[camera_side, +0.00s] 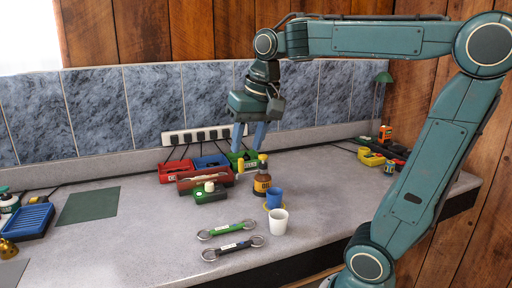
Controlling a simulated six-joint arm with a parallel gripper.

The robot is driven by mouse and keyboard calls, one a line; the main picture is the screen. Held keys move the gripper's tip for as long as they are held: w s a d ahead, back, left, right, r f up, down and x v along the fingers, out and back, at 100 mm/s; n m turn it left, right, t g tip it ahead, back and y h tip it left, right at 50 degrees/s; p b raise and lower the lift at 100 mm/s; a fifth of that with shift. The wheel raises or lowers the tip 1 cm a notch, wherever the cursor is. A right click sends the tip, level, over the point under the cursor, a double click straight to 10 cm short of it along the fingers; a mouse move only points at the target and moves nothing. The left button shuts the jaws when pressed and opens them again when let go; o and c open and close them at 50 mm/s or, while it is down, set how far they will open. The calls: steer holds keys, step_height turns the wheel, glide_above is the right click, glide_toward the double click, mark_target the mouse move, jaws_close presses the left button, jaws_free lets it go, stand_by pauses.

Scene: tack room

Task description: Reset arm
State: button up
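My arm comes in from the right and bends over the counter. My gripper (249,136) points down above the middle of the counter, in front of the tiled wall. Its two blue-grey fingers are apart with nothing seen between them, so it is open. How far the tips are from these things in depth is hard to tell.
Red trays (174,171) and a power strip (205,136) are behind.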

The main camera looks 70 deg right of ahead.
steer(key=s+a+f+n+t, duration=0.2)
steer(key=s+a+f+n, duration=0.4)
steer(key=s, duration=0.4)
steer(key=shift+a+f+n+y, duration=0.3)
steer(key=shift+f+n+y, duration=0.15)
steer(key=shift+f, duration=0.25)
